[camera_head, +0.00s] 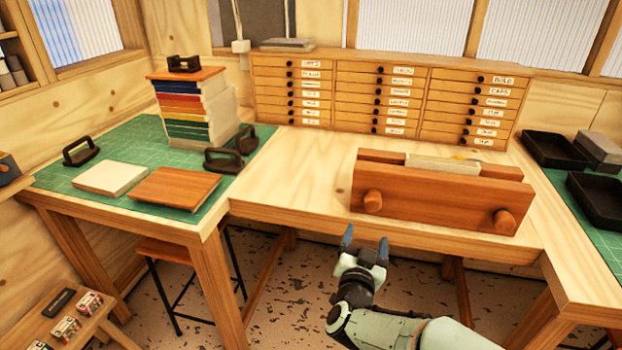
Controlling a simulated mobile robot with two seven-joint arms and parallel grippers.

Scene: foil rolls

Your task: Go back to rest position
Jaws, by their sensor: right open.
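My right gripper (365,243) shows low in the middle of the head view, in front of the table's front edge. Its two dark fingertips stand apart with nothing between them. It points up and away from me, just left of and nearer than the wooden press (440,196). My right arm comes in from the bottom right. My left gripper is not in the view.
The press stands on the wooden table (290,180) with a pale block clamped in it. Left, a green mat (110,150) bears a book stack (195,108), boards and dark-handled tools. Black trays (553,149) lie right. A drawer cabinet (380,95) stands behind.

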